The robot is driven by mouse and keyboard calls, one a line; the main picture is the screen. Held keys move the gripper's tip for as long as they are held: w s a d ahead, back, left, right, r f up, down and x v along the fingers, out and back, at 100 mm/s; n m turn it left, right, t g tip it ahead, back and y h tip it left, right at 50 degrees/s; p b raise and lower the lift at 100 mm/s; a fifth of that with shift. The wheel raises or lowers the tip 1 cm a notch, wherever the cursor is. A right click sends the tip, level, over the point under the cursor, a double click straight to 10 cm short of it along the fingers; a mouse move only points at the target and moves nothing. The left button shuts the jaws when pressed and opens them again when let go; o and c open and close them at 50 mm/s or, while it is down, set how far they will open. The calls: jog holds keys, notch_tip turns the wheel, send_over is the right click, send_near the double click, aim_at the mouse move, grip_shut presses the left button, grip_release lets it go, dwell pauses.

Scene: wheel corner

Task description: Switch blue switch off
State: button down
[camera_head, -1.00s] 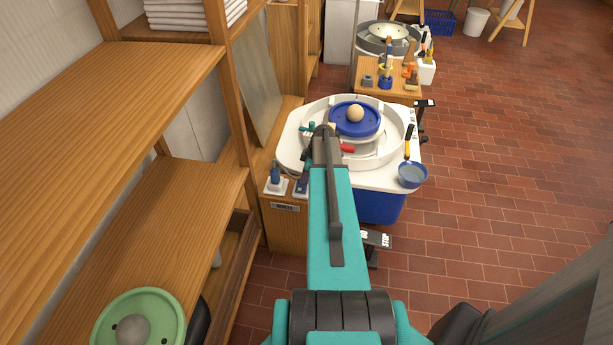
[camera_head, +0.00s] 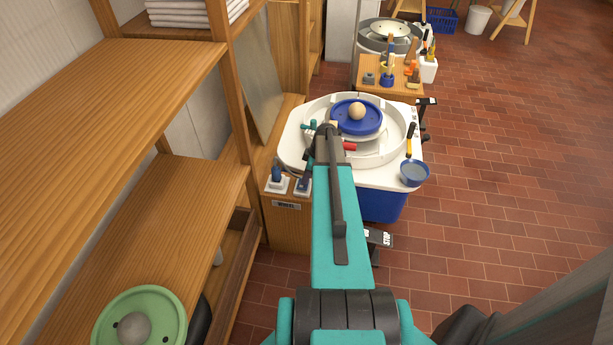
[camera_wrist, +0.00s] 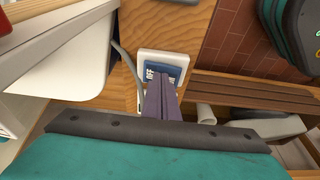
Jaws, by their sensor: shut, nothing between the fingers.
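The blue switch (camera_wrist: 165,70) is a blue rocker with white lettering in a white plate, on a wooden surface. In the head view, a blue switch on a white plate (camera_head: 303,186) sits on the wooden cabinet, just left of my arm. My gripper (camera_wrist: 160,84) is shut and empty; its dark purple fingers reach over the lower part of the rocker in the wrist view. I cannot tell whether the tips touch it. They hide part of the rocker and its lettering. The gripper fingers are not clearly visible in the head view.
A second white plate with a blue upright piece (camera_head: 277,181) is left of the switch. A grey cable (camera_wrist: 127,62) runs beside the switch. Wooden shelves (camera_head: 110,120) fill the left side.

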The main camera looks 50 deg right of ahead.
dwell(0.3)
jog(key=shift+r, duration=0.1)
jog(key=r, duration=0.1)
jog(key=r+p, duration=0.1)
jog(key=r, duration=0.2)
jog(key=shift+w+d+r+p, duration=0.2)
jog(key=shift+w+p, duration=0.1)
jog(key=shift+p, duration=0.1)
jog(key=shift+s+d+r+b, duration=0.15)
jog(key=shift+d+r+b, duration=0.05)
jog(key=shift+d+b, duration=0.15)
jog(key=w+d+b+v, duration=0.1)
jog(key=v, duration=0.7)
jog(key=shift+d+r, duration=0.3)
jog(key=shift+a, duration=0.1)
